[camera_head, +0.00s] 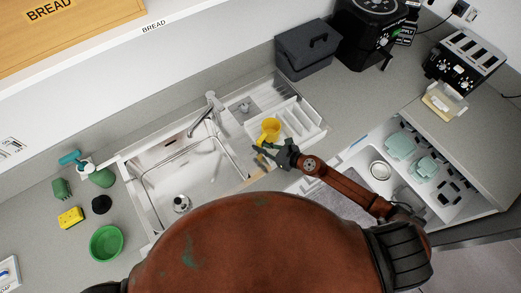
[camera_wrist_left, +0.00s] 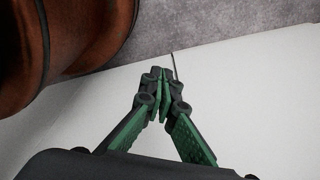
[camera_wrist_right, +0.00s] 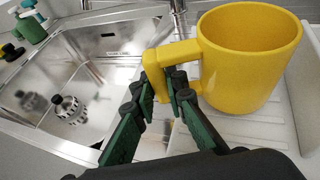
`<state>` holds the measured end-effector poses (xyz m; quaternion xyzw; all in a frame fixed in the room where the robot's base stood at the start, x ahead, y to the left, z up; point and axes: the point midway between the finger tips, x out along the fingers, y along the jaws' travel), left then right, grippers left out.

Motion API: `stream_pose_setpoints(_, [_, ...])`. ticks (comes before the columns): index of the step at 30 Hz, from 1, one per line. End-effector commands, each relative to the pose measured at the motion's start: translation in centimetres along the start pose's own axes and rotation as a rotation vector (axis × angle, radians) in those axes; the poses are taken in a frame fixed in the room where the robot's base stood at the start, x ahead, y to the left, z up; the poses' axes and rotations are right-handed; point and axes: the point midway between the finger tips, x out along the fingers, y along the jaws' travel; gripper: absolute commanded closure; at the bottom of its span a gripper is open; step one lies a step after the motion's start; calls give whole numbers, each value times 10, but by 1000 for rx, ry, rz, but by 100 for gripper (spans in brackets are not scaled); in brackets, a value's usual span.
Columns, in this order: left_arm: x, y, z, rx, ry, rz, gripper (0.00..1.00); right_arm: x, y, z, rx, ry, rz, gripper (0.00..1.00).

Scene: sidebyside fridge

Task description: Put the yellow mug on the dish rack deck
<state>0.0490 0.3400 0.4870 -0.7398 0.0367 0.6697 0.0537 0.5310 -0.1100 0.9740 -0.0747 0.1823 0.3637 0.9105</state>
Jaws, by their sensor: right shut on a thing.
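The yellow mug (camera_head: 271,127) is upright at the left end of the white dish rack (camera_head: 316,142), to the right of the sink. In the right wrist view, the mug (camera_wrist_right: 252,62) is above a white ridged deck (camera_wrist_right: 225,128); whether its base touches the deck is not clear. My right gripper (camera_head: 268,149) is shut on the mug's handle, with a fingertip on each side of it, as the right wrist view (camera_wrist_right: 163,88) shows. My left gripper (camera_wrist_left: 162,80) has its fingertips together and holds nothing. It is not visible in the head view.
The steel sink (camera_head: 185,180) with a faucet (camera_head: 211,103) lies left of the rack. A dark grey box (camera_head: 307,50) stands behind the rack. An open drawer with dishes (camera_head: 400,160) is at the right. A green bowl (camera_head: 106,243) and yellow sponge (camera_head: 70,217) are at the left.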

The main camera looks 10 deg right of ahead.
Motion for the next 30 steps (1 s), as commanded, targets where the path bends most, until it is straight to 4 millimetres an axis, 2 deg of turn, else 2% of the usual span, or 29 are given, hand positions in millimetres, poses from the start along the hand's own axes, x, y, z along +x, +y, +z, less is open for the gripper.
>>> stream_pose_setpoints(1, [6, 0, 1, 0, 0, 0, 100, 4, 0, -8, 3, -2, -1, 100])
stream_pose_setpoints(3, [8, 0, 1, 0, 0, 0, 100, 6, 0, -12, 2, -2, -1, 100])
stream_pose_setpoints(15, [10, 0, 1, 1, 0, 0, 100, 7, 0, -16, -3, -2, -1, 100])
stream_pose_setpoints(16, [9, 0, 1, 1, 0, 0, 100, 6, 0, -16, -1, 0, 0, 86])
stream_pose_setpoints(22, [9, 0, 1, 1, 0, 0, 100, 6, 0, -16, -1, 0, -1, 72])
stream_pose_setpoints(30, [9, 0, 1, 1, 0, 0, 100, 6, 0, -16, -1, 1, -1, 70])
